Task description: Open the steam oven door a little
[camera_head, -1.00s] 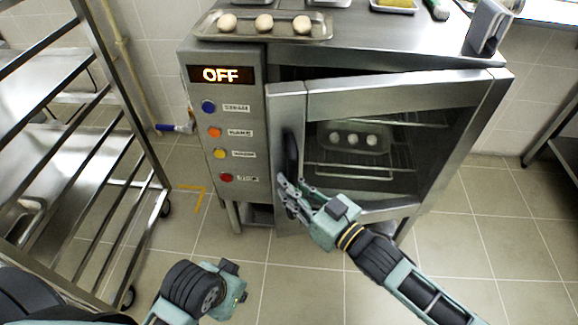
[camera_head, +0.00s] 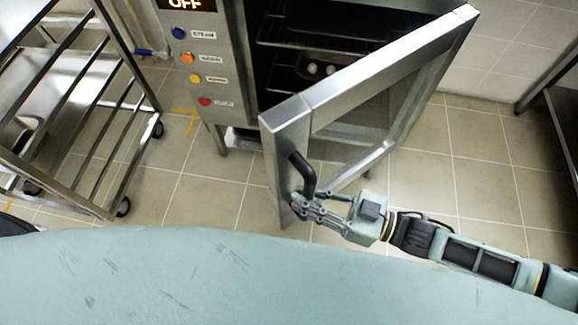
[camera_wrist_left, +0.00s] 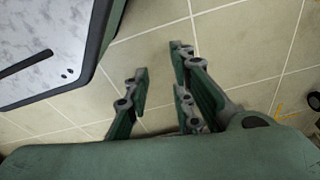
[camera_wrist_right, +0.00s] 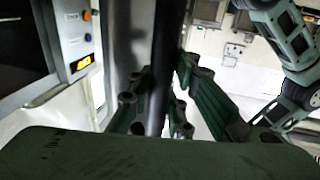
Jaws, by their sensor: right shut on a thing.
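The steam oven (camera_head: 229,60) stands at the top middle of the head view. Its glass door (camera_head: 385,80) is swung open well away from the front, with a clear gap into the cavity. The black door handle (camera_head: 303,172) is on the door's free edge. My right gripper (camera_head: 306,203) is shut on the lower part of the handle. In the right wrist view the dark handle bar (camera_wrist_right: 163,70) runs between the fingers. My left gripper (camera_wrist_left: 158,88) shows in the left wrist view, its fingers apart over floor tiles with nothing between them.
Inside the oven are wire racks and a tray (camera_head: 318,70) with pale round pieces. A steel rack trolley (camera_head: 75,130) on castors stands at the left. A steel table (camera_head: 560,110) is at the right edge. Tiled floor (camera_head: 460,150) is free to the right of the door.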

